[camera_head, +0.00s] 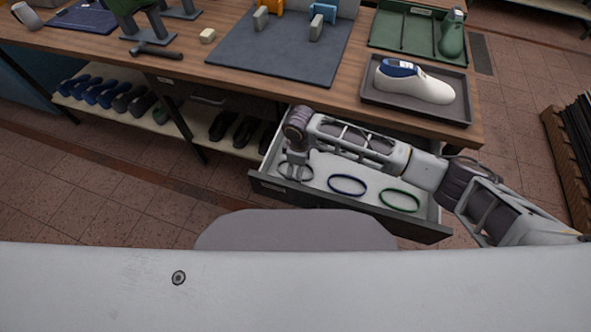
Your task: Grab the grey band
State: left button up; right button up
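The grey band (309,173) lies at the left end of the open drawer (348,203) under the table. My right arm reaches in from the right, and my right gripper (295,171) points down at the grey band. The fingertips overlap the band in the picture; I cannot tell whether they touch it or how far apart they are. The gripper hides part of the band. A blue band (347,193) and a green band (400,209) lie to the right in the same drawer. My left gripper is not in view.
The wooden table (200,62) overhangs the back of the drawer. On it are a tray (369,97) with a white shoe last (420,86), a dark mat (240,55), a hammer (154,51) and a green tray (380,30). A shelf (200,133) with several shoe lasts stands left of the drawer.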

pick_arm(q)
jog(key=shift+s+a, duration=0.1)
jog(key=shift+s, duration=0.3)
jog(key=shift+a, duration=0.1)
pick_arm(e)
jog(key=c, duration=0.9)
jog(key=shift+r, duration=0.15)
jog(key=shift+r, duration=0.55)
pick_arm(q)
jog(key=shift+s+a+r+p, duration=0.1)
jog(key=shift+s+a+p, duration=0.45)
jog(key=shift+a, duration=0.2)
pick_arm(e)
jog(key=shift+r, duration=4.3)
